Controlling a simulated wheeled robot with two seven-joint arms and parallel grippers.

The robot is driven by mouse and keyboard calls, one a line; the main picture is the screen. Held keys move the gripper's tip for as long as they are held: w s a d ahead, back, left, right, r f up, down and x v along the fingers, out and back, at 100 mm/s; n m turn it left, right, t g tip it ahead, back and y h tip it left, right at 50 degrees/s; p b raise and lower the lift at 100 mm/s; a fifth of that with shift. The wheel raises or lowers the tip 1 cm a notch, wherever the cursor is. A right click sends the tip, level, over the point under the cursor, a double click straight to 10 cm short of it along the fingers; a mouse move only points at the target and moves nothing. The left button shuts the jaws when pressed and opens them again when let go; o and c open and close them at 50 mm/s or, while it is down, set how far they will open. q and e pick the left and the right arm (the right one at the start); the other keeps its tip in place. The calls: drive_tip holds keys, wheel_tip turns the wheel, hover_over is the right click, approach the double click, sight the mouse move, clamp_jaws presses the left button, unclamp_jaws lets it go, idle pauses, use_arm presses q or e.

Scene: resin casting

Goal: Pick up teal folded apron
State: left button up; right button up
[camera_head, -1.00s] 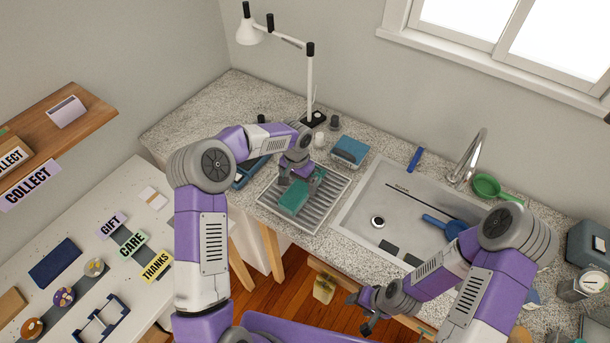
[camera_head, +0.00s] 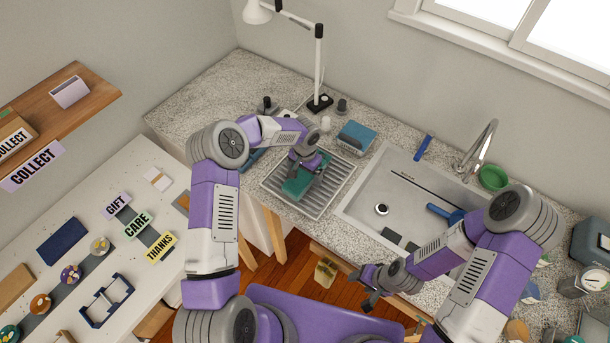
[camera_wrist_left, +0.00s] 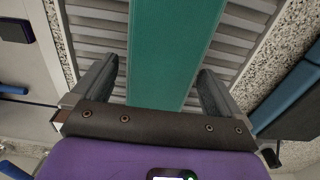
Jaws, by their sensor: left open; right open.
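The teal folded apron (camera_head: 295,187) lies on the ribbed metal drying tray (camera_head: 331,196) on the counter. My left gripper (camera_head: 305,172) is over it, pointing down. In the left wrist view the apron (camera_wrist_left: 172,50) runs between the two open fingers (camera_wrist_left: 157,88), with a gap on each side. The gripper hides part of the apron in the head view. My right gripper (camera_head: 367,287) is open and empty, in front of the counter's edge below the sink.
A sink (camera_head: 365,208) with a blue scoop and dark pieces is right of the tray. A blue-topped box (camera_head: 356,137) and a white lamp (camera_head: 319,60) stand behind it. A white table (camera_head: 75,205) with signs is at left.

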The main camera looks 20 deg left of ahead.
use_arm(q)
drive_tip(key=shift+w, duration=0.1)
drive_tip(key=c, duration=1.1)
